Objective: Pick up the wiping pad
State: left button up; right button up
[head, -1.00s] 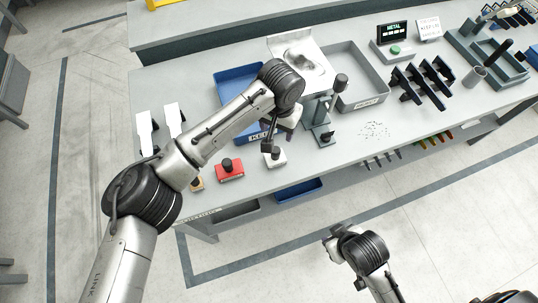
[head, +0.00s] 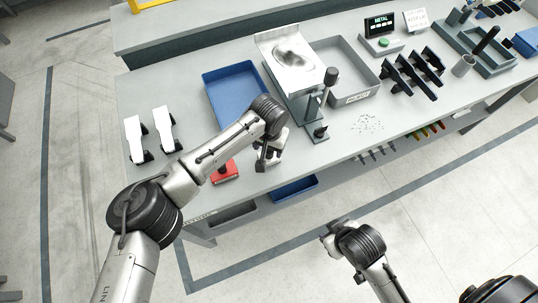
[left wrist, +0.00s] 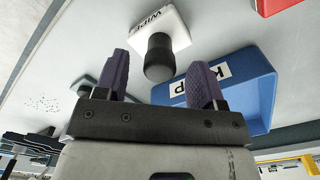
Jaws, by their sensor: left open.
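The wiping pad (left wrist: 172,22) is a white block marked WIPE with a black round knob, seen in the left wrist view. My left gripper (left wrist: 158,72) is open, and the knob lies between its two purple-grey fingers in that view. I cannot tell how deep the knob sits between them, and no contact shows. In the head view my left gripper (head: 267,157) is low over the front edge of the table and hides most or all of the pad. My right gripper (head: 332,238) is over the floor in front of the table, its fingers too unclear to judge.
A red block (head: 226,174) stands just left of my left gripper. Behind are the blue tray (head: 207,92), the grey reject tray (head: 374,82) and a metal machine (head: 262,42) with a post. Two white-topped tools (head: 134,128) lie at left. Crumbs (head: 368,122) are scattered right.

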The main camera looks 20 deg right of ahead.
pick_arm(q)
jog(key=shift+f, duration=1)
jog(key=shift+c, duration=0.3)
jog(key=c, duration=1)
jog(key=shift+o, duration=0.2)
jog(key=shift+r, duration=0.15)
notch_tip(320, 180, up, 4)
jog(key=shift+p, duration=0.35)
jog(key=s+d+r, duration=0.6)
jog(key=s+d, duration=0.2)
jog(key=shift+d+r+p, duration=0.25)
jog(key=shift+r+p, duration=0.15)
jog(key=shift+p, duration=0.05)
